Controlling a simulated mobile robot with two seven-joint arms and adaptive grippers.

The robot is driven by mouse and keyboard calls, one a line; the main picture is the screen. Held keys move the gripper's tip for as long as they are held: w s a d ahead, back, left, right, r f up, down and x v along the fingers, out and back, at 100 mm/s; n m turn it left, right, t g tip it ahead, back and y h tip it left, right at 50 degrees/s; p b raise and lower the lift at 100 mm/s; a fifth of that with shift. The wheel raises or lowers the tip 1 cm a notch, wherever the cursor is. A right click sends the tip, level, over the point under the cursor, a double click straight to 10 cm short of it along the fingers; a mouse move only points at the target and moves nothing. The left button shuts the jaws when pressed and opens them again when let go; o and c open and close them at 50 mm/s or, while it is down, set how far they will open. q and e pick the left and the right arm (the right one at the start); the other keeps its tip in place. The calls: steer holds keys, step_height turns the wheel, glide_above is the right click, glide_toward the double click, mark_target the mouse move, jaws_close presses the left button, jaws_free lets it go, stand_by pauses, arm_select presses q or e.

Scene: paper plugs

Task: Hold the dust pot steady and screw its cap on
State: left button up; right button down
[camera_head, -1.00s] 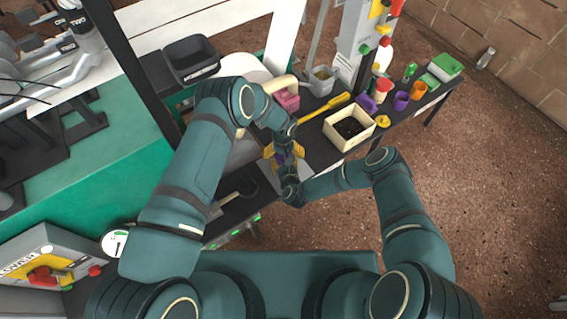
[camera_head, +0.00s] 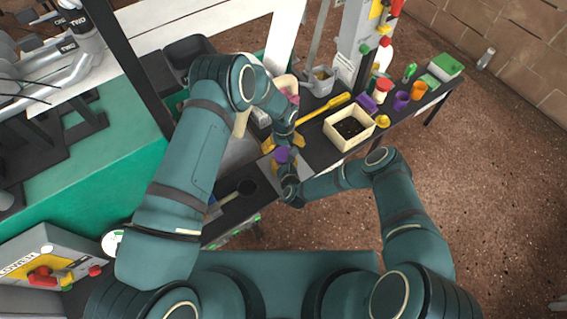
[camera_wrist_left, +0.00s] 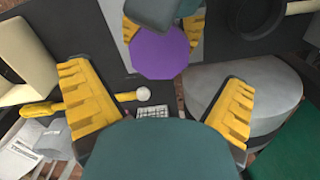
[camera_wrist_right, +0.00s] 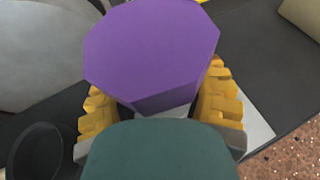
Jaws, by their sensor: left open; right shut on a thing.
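The purple cap (camera_head: 282,155) sits between my two grippers over the table. It also shows as a flat purple octagon in the left wrist view (camera_wrist_left: 160,53) and in the right wrist view (camera_wrist_right: 150,50). The dust pot below it is almost wholly hidden; only a pale sliver (camera_wrist_right: 166,111) shows under the cap's edge. My right gripper (camera_wrist_right: 158,108) is shut on the pot, its yellow fingers on both sides below the cap. My left gripper (camera_wrist_left: 158,88) is open and empty, its fingers spread apart from the cap. How tightly the cap is seated cannot be told.
A wooden box (camera_head: 331,134) with dark contents stands to the right, beside a yellow-handled tool (camera_head: 322,109). Several small cups and jars line the table's far right. A large grey round body (camera_wrist_left: 250,100) is close to my left gripper.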

mark_target(284, 154)
arm_select(q)
step_height(284, 154, up, 2)
steer(key=n, duration=0.4)
steer(key=shift+r, duration=0.15)
steer(key=shift+f, duration=4.05)
steer(key=c, duration=1.2)
